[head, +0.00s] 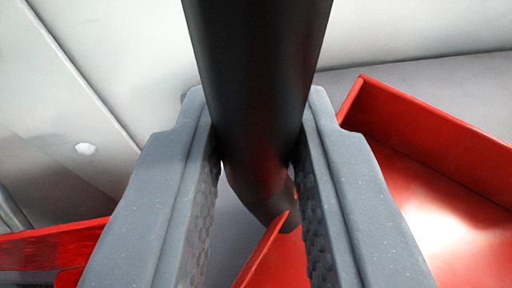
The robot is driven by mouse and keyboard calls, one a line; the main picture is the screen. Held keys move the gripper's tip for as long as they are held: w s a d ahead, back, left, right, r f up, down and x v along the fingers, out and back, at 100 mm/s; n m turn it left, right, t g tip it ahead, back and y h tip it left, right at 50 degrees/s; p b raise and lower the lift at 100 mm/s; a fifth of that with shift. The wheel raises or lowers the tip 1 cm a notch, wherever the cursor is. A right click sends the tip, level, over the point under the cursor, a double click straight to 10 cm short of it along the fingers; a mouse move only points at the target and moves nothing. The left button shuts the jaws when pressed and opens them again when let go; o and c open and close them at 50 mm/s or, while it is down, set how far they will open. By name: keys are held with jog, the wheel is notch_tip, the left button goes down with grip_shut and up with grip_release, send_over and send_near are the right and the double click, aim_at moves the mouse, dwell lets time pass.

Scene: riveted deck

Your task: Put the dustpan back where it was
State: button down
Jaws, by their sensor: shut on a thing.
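The dustpan has a black tube-like handle (258,60) and a red pan (455,190) with raised walls. The handle runs down from the top edge of the head view and bends near its lower end, where it meets a red edge of the pan. My gripper (258,125) is shut on the handle, one grey finger on each side. The pan lies beyond and to the right of my fingers. The right finger hides part of it, and the picture edge cuts off the rest.
A red piece (45,248) shows at the lower left, partly behind my left finger; I cannot tell what it belongs to. A pale panel (70,110) with a seam and a white rivet-like spot fills the left. A grey surface (440,85) lies behind the pan.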

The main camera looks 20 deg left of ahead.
jog(key=c, duration=1.3)
grip_release()
jog(key=shift+s+r, duration=0.1)
jog(key=p+v, duration=0.1)
jog(key=v, duration=1.1)
